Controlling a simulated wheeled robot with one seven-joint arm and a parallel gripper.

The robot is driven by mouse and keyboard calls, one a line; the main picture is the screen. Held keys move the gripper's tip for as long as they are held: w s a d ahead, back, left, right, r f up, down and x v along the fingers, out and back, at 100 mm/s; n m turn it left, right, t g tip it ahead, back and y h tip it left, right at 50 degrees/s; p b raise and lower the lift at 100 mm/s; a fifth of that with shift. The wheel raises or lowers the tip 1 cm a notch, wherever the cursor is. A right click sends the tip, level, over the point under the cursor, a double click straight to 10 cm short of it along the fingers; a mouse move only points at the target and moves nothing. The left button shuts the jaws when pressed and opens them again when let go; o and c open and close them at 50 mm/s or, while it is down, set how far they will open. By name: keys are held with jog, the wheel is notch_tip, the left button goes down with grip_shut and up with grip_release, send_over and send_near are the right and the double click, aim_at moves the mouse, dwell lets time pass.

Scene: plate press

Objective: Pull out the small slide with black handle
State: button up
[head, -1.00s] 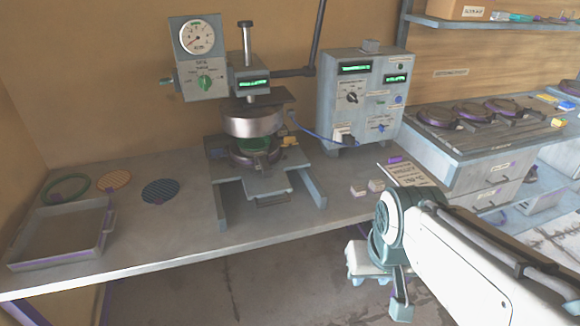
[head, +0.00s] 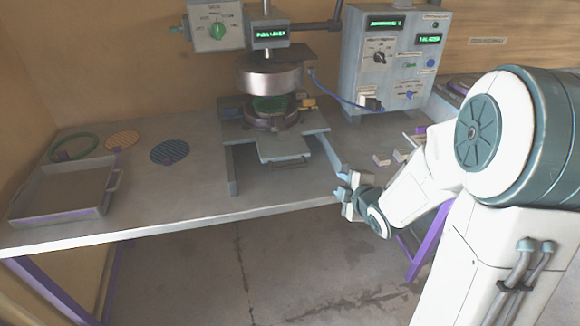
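The small slide (head: 284,149) is a flat grey plate jutting forward from the press on the table, below the round heated plates. Its dark handle (head: 290,165) hangs at its front edge and is partly lost in shadow. The press (head: 270,82) has an upper round metal plate raised above a lower one, with a green disc (head: 270,103) between them. My gripper (head: 344,194) is near the table's front edge, to the right of the handle and apart from it. It is small and seen from the side, so its opening is unclear.
Grey rails (head: 234,170) flank the slide left and right. A control box (head: 388,62) stands behind at the right, with small light blocks (head: 382,160) before it. A grey tray (head: 62,192) and round discs (head: 170,152) lie at the left. The table front between is clear.

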aim_at(290, 168)
jog(key=a+f+n+t+y+b, duration=0.2)
jog(key=a+f+n+y+b, duration=0.1)
jog(key=a+n+y, duration=0.35)
jog(key=shift+n, duration=0.25)
jog(key=p+x, duration=0.1)
jog(key=x, duration=0.5)
jog(key=p+x, duration=0.1)
jog(key=x, duration=0.5)
jog(key=shift+w+a+r+p, duration=0.15)
jog(key=shift+w+p, duration=0.15)
jog(key=shift+w, duration=0.15)
jog(key=shift+y, duration=0.25)
grip_shut()
